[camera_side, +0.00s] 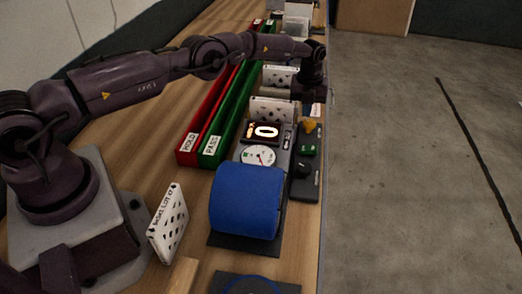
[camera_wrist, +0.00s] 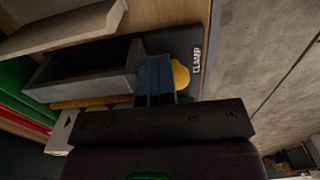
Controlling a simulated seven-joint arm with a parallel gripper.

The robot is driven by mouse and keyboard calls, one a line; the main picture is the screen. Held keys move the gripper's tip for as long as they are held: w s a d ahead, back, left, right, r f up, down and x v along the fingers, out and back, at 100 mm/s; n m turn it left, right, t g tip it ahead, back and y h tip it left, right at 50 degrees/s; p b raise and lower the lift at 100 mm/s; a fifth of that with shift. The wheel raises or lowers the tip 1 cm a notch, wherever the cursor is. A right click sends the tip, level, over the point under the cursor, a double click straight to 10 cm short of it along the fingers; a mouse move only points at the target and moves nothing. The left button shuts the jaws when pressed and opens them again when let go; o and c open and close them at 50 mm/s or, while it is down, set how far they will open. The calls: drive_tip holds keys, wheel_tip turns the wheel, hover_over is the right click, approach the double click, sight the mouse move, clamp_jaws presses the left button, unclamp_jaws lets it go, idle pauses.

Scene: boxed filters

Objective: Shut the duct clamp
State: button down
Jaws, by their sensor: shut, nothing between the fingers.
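The duct clamp shows in the wrist view as a dark plate (camera_wrist: 190,40) lettered "CLAMP", with a rounded yellow knob (camera_wrist: 181,74) on it. My gripper (camera_wrist: 155,72) is shut, with its bluish fingers together and nothing between them. The fingers are just left of the yellow knob in that view and partly cover it; I cannot tell whether they touch it. The rest of the clamp's lever is hidden behind the fingers and hand. In the side view my gripper (camera_side: 313,92) is low at the table's right edge, and the clamp cannot be made out there.
A grey open-topped box (camera_wrist: 85,80) lies left of the fingers. In the side view a blue roll (camera_side: 245,202), a lit display (camera_side: 263,131), a round gauge (camera_side: 258,156) and a panel with coloured knobs (camera_side: 306,165) stand nearer. Red (camera_side: 205,130) and green (camera_side: 228,125) channels run along the table.

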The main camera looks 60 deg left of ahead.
drive_tip(key=shift+s+f, duration=0.15)
drive_tip(key=shift+f, duration=0.6)
drive_tip(key=shift+a+r, duration=0.1)
drive_tip(key=shift+r, duration=3.15)
